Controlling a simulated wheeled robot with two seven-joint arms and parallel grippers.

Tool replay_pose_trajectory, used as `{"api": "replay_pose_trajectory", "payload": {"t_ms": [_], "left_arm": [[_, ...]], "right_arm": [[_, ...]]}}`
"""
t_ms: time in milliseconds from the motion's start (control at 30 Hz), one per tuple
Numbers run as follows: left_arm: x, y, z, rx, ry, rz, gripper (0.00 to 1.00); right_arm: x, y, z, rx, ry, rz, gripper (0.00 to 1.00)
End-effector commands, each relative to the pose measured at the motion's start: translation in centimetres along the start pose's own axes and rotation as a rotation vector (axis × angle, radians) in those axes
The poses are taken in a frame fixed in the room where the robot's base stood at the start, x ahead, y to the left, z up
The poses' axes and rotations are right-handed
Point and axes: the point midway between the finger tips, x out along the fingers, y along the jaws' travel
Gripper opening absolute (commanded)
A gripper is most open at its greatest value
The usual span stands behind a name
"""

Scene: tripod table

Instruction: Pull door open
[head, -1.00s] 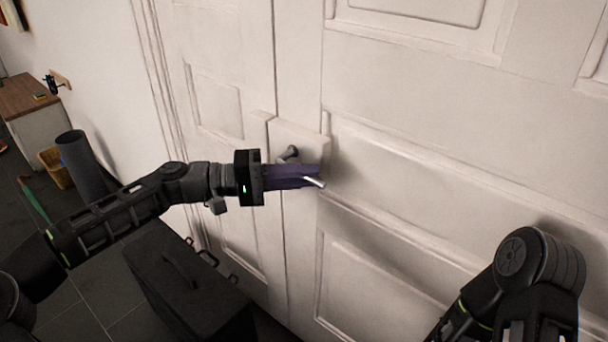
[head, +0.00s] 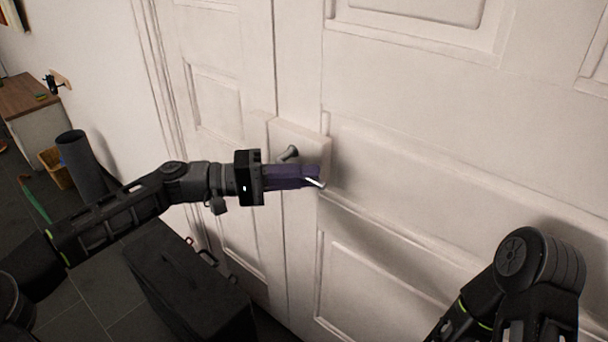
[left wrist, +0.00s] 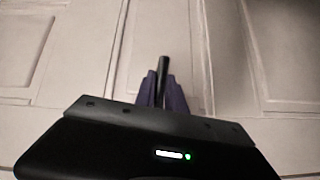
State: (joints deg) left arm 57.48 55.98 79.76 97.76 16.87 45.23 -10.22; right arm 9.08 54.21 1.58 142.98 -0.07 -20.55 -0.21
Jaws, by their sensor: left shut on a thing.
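The white panelled door (head: 420,130) fills the middle and right of the head view. A dark knob-like handle part (head: 289,153) sits on its raised lock plate (head: 302,137). My left gripper (head: 312,178) is at the handle, its purple fingers level and just below that part. It is shut on the handle; a pale tip shows past the fingers. In the left wrist view a dark handle bar (left wrist: 164,75) stands between the two purple fingers (left wrist: 162,92). Most of the grip is hidden. My right arm shows at the lower right, but its gripper is out of view.
A black case (head: 185,280) stands on the floor below my left arm, close to the door. A grey cylinder bin (head: 80,165), a yellow bin (head: 55,168) and a wooden-topped cabinet (head: 28,97) stand at the left.

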Motion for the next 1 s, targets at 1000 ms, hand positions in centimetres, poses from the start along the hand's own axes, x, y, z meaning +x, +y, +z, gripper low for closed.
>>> {"api": "replay_pose_trajectory", "payload": {"t_ms": [1000], "left_arm": [[-0.8, -4.2, -0.3, 0.431, -0.06, -0.419, 0.0]], "right_arm": [[0.1, 0.0, 0.0, 0.0, 0.0, 0.0, 0.36]]}}
